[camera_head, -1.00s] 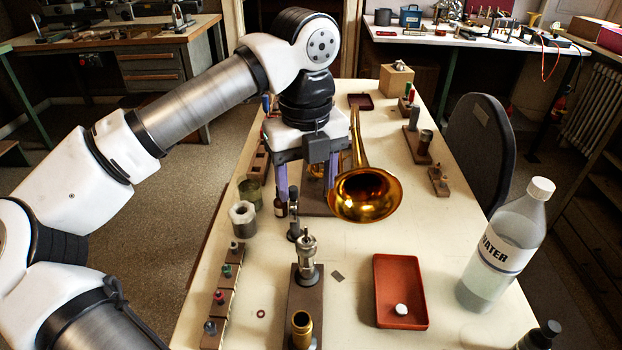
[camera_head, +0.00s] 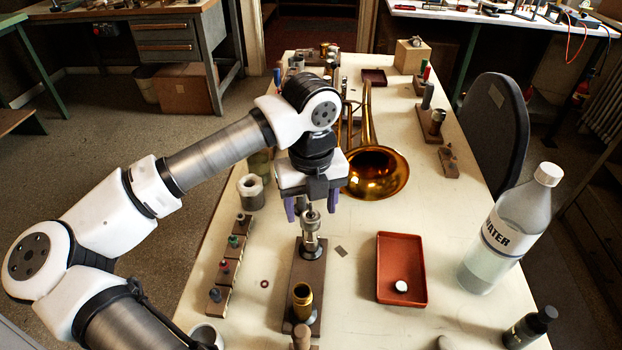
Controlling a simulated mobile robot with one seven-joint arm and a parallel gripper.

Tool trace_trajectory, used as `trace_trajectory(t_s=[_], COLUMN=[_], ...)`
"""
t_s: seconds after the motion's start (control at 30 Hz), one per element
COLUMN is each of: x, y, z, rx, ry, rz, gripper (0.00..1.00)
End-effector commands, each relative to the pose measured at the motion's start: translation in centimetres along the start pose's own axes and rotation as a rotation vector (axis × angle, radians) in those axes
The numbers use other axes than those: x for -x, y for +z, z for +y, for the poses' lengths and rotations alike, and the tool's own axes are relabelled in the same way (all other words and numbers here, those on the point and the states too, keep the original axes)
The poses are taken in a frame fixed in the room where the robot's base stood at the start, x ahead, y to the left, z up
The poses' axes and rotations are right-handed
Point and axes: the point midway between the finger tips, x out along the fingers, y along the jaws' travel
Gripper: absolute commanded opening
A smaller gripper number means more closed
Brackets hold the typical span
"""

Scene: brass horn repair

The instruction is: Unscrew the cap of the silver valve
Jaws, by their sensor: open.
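The silver valve (camera_head: 311,243) stands upright on a dark wooden block (camera_head: 293,277) in the middle of the table. Its top, with a small round cap (camera_head: 310,217), lies just below my gripper (camera_head: 311,208). My gripper points down with its purple fingers open, one on each side of the valve's top. I cannot tell whether either finger touches the cap. A brass cylinder (camera_head: 302,298) stands on the same block, nearer the front. A red tray (camera_head: 402,240) to the right holds a small whitish round piece (camera_head: 401,286).
A brass horn (camera_head: 374,175) lies behind my gripper to the right. A water bottle (camera_head: 510,230) and a dark bottle (camera_head: 530,326) stand on the right.

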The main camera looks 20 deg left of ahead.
Motion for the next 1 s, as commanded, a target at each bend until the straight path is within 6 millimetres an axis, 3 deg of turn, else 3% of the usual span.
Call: trace_trajectory(t_s=[0.2, 0.57, 0.93, 0.97, 1.0], x=[-2.2, -2.6, -2.6, -2.6, -2.6], y=[0.0, 0.0, 0.0, 0.0, 0.0], z=[0.0, 0.0, 0.0, 0.0, 0.0], rx=[0.000, 0.000, 0.000, 0.000, 0.000], ry=[-0.001, 0.000, 0.000, 0.000, -0.001], rz=[0.001, 0.000, 0.000, 0.000, 0.000], gripper=[0.59, 0.59, 0.12, 0.12, 0.32])
